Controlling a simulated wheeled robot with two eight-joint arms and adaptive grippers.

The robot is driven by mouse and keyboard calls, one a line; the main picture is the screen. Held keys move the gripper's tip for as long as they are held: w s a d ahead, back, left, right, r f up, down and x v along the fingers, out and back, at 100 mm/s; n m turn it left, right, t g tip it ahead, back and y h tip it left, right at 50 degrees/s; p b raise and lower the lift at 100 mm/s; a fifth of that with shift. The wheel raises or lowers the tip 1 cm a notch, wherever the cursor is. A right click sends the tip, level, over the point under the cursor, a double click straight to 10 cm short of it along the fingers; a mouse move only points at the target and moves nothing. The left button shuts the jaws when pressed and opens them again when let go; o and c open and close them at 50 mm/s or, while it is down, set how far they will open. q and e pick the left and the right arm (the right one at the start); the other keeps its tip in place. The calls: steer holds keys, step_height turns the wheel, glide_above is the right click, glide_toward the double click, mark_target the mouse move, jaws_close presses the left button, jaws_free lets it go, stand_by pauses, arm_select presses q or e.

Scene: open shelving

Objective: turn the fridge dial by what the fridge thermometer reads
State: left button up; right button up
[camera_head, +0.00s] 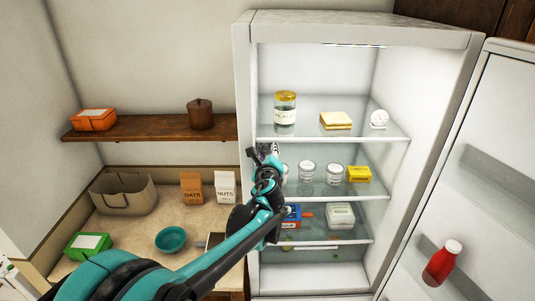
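The fridge (355,34) stands open with its door (500,150) swung to the right. A small white round-faced thermometer (379,119) stands on the top glass shelf at the right; its reading is too small to make out. I cannot pick out the fridge dial in this view; my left arm covers part of the fridge's left side. My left gripper (265,156) is in front of the fridge's left side, around the middle shelf's height. Its fingers are small and dark, so I cannot tell whether they are open or shut. My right gripper is not in view.
A pickle jar (285,115) and a sandwich (336,121) share the top shelf. Pale jars (306,172) and a yellow box (359,174) sit below. A red bottle (442,263) is in the door. A teal bowl (170,240) stands on the left counter.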

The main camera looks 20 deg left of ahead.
arm_select(q)
steer(key=v, duration=1.2)
